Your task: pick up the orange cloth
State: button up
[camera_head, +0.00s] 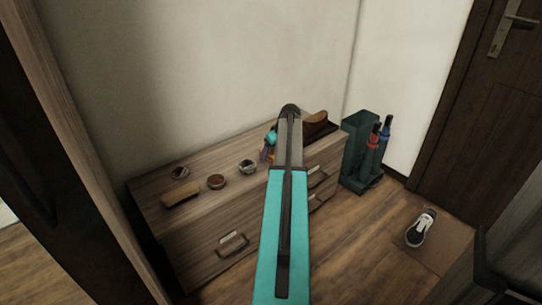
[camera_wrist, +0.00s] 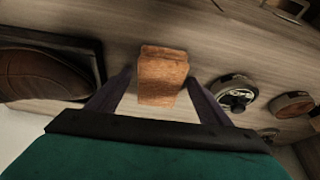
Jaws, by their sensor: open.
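The orange cloth (camera_wrist: 162,76) is a folded, block-like orange-brown piece on the wooden cabinet top, at the middle of the wrist view. My gripper (camera_wrist: 160,84) is open, with one purple finger on each side of the cloth. The fingertips reach beside it, with small gaps seeming to show; I cannot tell their height above the top. In the head view, my gripper (camera_head: 267,150) is over the cabinet, partly behind my own arm. The cloth cannot be made out there.
The wooden cabinet (camera_head: 160,215) also bears a dark tray with a brown shoe (camera_wrist: 40,73), a dark-topped tin (camera_wrist: 236,98), a brown round tin (camera_wrist: 293,104) and a brush (camera_head: 181,199). A green stand (camera_head: 358,150) with umbrellas is right; a sneaker (camera_head: 421,228) lies on a floor mat.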

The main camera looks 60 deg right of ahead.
aim_at(273, 152)
jog(key=c, duration=1.1)
jog(key=shift+r, duration=0.1)
jog(key=shift+r, duration=0.4)
notch_tip(273, 152, up, 3)
jog(key=shift+p, duration=0.65)
jog(key=shift+s+a+r+p, duration=0.2)
jog(key=shift+s+a+p, duration=0.45)
jog(key=shift+s, duration=1.9)
jog(key=shift+s+a+r+p, duration=0.25)
jog(key=shift+s+a, duration=0.65)
jog(key=shift+s, duration=1.7)
jog(key=shift+s+a+r+p, duration=0.2)
jog(key=shift+s+a+p, duration=0.45)
jog(key=shift+s, duration=1.9)
jog(key=shift+a, duration=0.15)
